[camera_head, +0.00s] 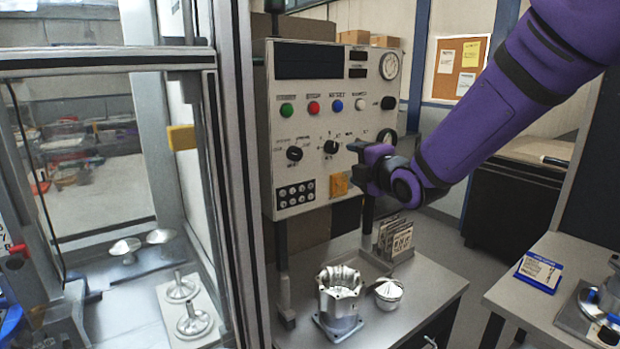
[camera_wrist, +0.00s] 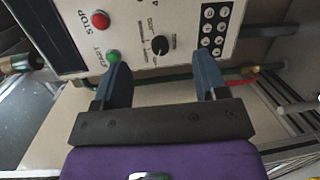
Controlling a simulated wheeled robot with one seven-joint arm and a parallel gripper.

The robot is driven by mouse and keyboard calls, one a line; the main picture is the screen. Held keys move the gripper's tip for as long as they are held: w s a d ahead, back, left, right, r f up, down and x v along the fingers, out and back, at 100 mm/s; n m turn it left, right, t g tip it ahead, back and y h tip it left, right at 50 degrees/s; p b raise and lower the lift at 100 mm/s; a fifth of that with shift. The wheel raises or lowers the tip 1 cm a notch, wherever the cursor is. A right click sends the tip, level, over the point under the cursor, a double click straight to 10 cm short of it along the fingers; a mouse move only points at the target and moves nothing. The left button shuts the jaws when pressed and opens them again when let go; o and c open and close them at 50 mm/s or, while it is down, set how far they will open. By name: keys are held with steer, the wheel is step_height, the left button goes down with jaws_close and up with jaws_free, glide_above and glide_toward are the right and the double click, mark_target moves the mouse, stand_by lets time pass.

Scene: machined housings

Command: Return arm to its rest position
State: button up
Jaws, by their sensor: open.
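My gripper (camera_wrist: 160,85) is open in the wrist view, with its two dark blue-grey fingers apart and nothing between them. In the wrist view, the control panel (camera_wrist: 187,35) lies beyond the fingertips. In the head view my purple arm reaches in from the upper right, and its end is in front of the lower right part of the control panel (camera_head: 325,110). The fingers are hard to make out there. It is above the small table and touches nothing that I can see.
A machined housing (camera_head: 340,302) and a round metal part (camera_head: 388,292) stand on the grey table (camera_head: 430,283). A rack of cards (camera_head: 394,238) stands behind them. A glazed enclosure with a metal frame (camera_head: 243,180) is at left. A second table (camera_head: 545,305) is at right.

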steer(key=s+d+r+m+g+h, duration=0.3)
steer(key=s+d+m+g+h, duration=0.15)
steer(key=s+d+m, duration=0.9)
steer(key=s+d+f+m+g+h, duration=0.1)
steer(key=s+m, duration=0.4)
steer(key=s, duration=0.5)
steer(key=s+d+f+m+g+h, duration=0.1)
steer(key=s+d+m+g, duration=0.3)
steer(key=s, duration=0.7)
steer(key=shift+d+m, duration=0.3)
steer(key=shift+m, duration=0.55)
steer(key=shift+s+h, duration=0.1)
steer(key=shift+h, duration=0.15)
